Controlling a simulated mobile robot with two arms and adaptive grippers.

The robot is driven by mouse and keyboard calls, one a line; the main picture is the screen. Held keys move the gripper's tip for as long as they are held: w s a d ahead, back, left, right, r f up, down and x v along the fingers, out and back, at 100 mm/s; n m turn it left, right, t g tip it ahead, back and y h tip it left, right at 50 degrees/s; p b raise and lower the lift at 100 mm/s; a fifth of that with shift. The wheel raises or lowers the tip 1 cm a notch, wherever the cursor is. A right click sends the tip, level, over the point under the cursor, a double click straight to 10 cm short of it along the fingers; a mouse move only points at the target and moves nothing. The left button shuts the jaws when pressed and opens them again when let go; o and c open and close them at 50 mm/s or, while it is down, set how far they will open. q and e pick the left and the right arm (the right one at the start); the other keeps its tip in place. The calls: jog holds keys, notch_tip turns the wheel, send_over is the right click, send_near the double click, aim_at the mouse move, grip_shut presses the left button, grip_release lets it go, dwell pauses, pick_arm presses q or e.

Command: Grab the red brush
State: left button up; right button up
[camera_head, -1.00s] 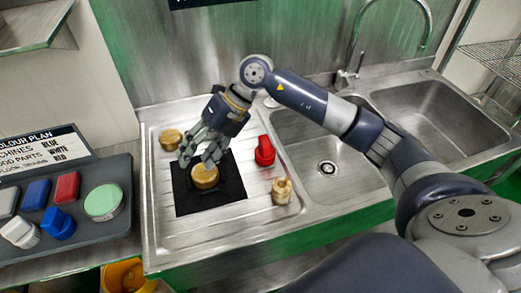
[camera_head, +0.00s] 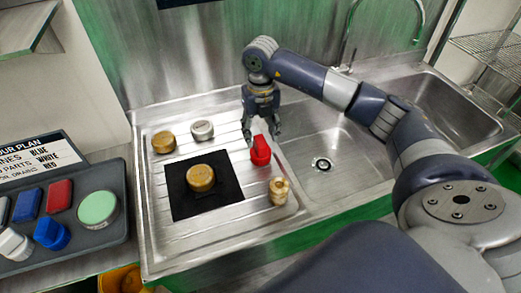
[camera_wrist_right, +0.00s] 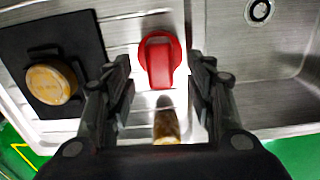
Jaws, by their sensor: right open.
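The red brush (camera_head: 260,151) stands on the ribbed drainboard, right of the black mat and beside the sink bowl. In the right wrist view, the red brush (camera_wrist_right: 160,60) shows centrally between the fingers. My right gripper (camera_head: 262,138) is open, pointing down at the brush, with one finger on each side in the picture. The right wrist view shows the same open fingers (camera_wrist_right: 161,72). I cannot tell whether they touch the brush. My left gripper is in neither view.
A brass part (camera_head: 201,178) sits on the black mat (camera_head: 227,195). Another brass part (camera_head: 163,142) and a silver part (camera_head: 202,130) stand behind. A brass fitting (camera_head: 279,190) stands close in front of the brush. A grey tray (camera_head: 85,236) holds coloured items at left.

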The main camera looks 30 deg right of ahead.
aim_at(261, 141)
notch_tip(261, 141, down, 4)
jog(key=shift+r+p, duration=0.25)
jog(key=shift+p, duration=0.6)
jog(key=shift+f, duration=0.5)
grip_shut()
